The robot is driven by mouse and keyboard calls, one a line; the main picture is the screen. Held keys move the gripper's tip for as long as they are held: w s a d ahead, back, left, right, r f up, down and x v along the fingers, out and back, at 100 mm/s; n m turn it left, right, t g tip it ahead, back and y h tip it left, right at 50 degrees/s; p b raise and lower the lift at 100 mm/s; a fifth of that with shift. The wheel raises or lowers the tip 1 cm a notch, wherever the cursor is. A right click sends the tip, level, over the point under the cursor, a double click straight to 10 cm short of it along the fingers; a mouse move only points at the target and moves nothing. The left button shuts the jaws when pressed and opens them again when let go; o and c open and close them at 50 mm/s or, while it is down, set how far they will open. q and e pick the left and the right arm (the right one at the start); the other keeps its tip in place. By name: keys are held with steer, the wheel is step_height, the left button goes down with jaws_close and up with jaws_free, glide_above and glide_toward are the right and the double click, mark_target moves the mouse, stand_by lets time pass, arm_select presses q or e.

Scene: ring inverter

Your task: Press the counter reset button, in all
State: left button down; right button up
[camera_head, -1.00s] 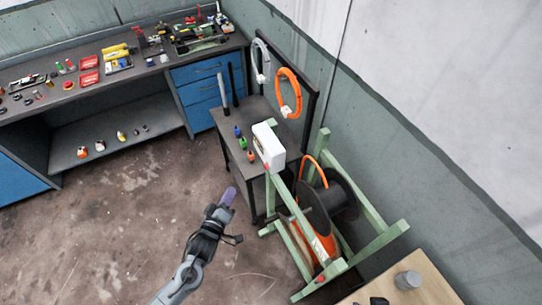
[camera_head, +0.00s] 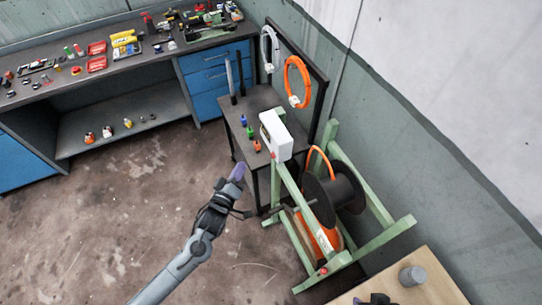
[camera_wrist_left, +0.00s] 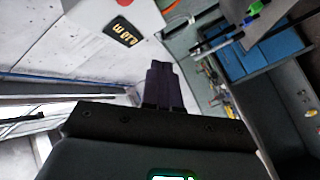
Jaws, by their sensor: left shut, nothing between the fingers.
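The counter is a white box (camera_head: 276,135) at the top of the green reel stand. In the left wrist view the white box (camera_wrist_left: 90,25) is at the upper left, with a dark display (camera_wrist_left: 122,32) showing yellow digits. A red round part (camera_wrist_left: 122,2), likely the button, is cut by the top edge near the display. My left gripper (camera_head: 238,171) is shut and empty, below and left of the box in the head view, apart from it. Its dark fingertips show in the left wrist view (camera_wrist_left: 162,68).
The green stand (camera_head: 372,236) holds a dark reel (camera_head: 322,196) with orange cable. A wooden table (camera_head: 432,290) is at lower right. Open floor (camera_head: 110,220) lies to the left.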

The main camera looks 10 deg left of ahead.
mark_target(273, 155)
arm_select(q)
steer(key=w+d+b, duration=0.2)
steer(key=w+d, duration=0.2)
steer(key=d, duration=0.1)
steer(key=shift+w+d+b, duration=0.3)
steer(key=shift+d, duration=0.1)
stand_by(0.4)
stand_by(0.8)
stand_by(0.8)
steer(key=shift+w+d, duration=0.25)
steer(key=shift+d, duration=0.1)
stand_by(0.3)
